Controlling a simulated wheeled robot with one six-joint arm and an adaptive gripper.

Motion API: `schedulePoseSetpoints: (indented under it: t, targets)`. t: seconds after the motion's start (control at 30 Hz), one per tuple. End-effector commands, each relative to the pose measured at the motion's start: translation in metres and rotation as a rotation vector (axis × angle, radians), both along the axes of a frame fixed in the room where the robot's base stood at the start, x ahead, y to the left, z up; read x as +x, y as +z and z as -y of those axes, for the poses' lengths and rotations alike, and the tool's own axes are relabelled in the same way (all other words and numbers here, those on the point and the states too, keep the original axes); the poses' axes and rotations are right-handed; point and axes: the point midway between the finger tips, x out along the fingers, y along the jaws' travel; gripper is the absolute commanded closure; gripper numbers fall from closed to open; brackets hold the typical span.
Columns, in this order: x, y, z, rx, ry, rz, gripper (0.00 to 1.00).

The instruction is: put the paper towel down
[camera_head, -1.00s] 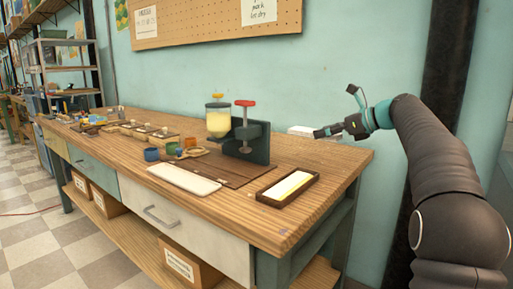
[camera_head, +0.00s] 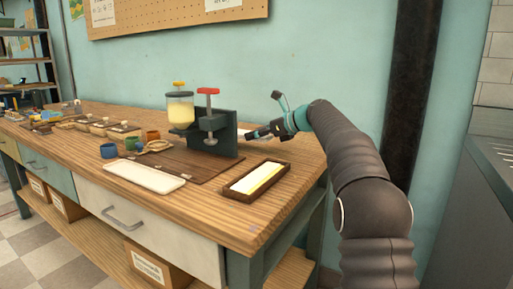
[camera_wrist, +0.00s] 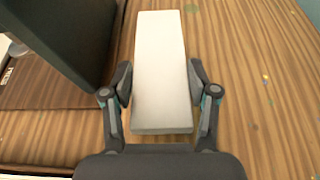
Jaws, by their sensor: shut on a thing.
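The paper towel is a white, flat-sided oblong block (camera_wrist: 162,60). In the wrist view it lies lengthwise between my two fingers, over the wooden bench top. My gripper (camera_wrist: 160,88) is shut on its sides near the close end. In the head view my gripper (camera_head: 262,132) is at the back right of the bench, right of the dark green press. Only a pale part of the towel shows there, behind the fingers. I cannot tell whether its underside touches the bench.
The dark green press (camera_head: 222,138) stands close left of my gripper. Bare wood (camera_wrist: 255,90) lies right of the towel.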

Motion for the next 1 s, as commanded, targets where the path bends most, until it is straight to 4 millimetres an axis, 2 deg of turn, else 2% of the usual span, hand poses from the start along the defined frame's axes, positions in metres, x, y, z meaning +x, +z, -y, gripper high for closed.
schedulePoseSetpoints:
  t: [0.17, 0.37, 0.77, 0.8, 0.87, 1.0]
  targets:
    - [0.001, -0.013, -0.001, 0.001, -0.001, -0.002, 0.61]
    - [0.001, -0.04, -0.001, 0.0, -0.001, -0.002, 0.61]
    - [0.001, -0.044, -0.001, 0.001, 0.0, -0.001, 0.61]
    - [0.001, -0.043, -0.001, 0.001, 0.0, -0.001, 0.31]
    - [0.001, -0.043, -0.001, 0.001, 0.0, -0.001, 0.16]
    - [0.001, -0.043, -0.001, 0.001, 0.0, -0.001, 0.16]
